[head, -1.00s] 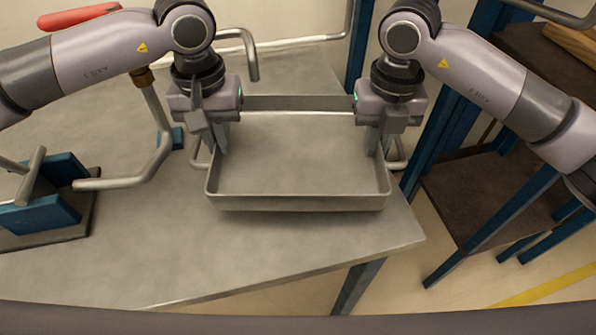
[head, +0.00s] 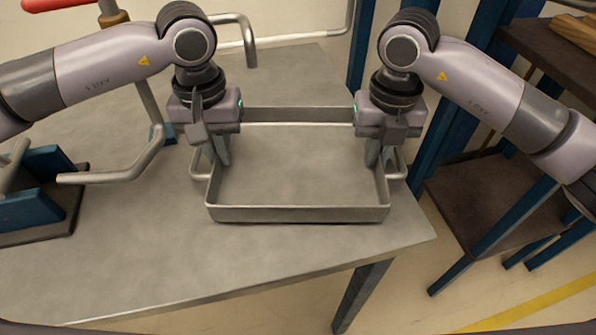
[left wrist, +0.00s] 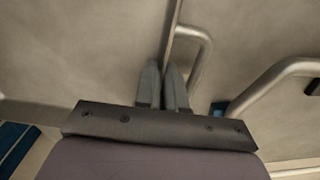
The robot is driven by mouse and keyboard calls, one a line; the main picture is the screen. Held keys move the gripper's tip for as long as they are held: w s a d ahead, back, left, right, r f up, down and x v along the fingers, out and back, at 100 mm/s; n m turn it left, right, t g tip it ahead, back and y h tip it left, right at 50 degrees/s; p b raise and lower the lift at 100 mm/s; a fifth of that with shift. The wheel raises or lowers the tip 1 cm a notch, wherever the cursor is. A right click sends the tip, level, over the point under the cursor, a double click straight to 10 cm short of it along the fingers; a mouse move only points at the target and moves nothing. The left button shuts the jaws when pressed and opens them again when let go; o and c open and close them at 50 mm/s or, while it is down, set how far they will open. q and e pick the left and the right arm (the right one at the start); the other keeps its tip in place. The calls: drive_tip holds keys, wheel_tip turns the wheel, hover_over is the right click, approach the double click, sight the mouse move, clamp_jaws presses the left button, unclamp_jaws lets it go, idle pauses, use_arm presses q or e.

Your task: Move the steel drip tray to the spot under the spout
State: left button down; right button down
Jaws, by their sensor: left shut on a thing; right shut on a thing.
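The steel drip tray (head: 300,214) is a shallow grey rectangular pan at the middle of the head view, level over the bench. My left gripper (head: 222,160) is shut on its left side and my right gripper (head: 374,160) on its right side. In the left wrist view, my left fingers (left wrist: 164,88) close at the tray's thin wall, next to its looped handle (left wrist: 198,50). I cannot tell whether the tray touches the bench. A bent pipe (head: 120,172) with a red lever (head: 60,4) stands left of the tray; another pipe curves down behind (head: 250,58).
A blue stand (head: 35,195) sits at the left edge. Dark shelves on blue posts (head: 490,195) stand to the right, beyond the bench's edge.

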use_arm(q)
drive_tip(key=shift+a+f, duration=0.1)
drive_tip(key=shift+f, duration=0.25)
use_arm(e)
drive_tip(key=shift+d+f, duration=0.1)
drive_tip(key=shift+f, duration=0.25)
use_arm(q)
drive_tip(key=c, duration=1.2)
unclamp_jaws()
drive_tip(key=shift+c, duration=0.2)
use_arm(e)
drive_tip(key=c, duration=1.2)
unclamp_jaws()
drive_tip(key=shift+c, duration=0.2)
use_arm(q)
drive_tip(key=shift+r, duration=0.1)
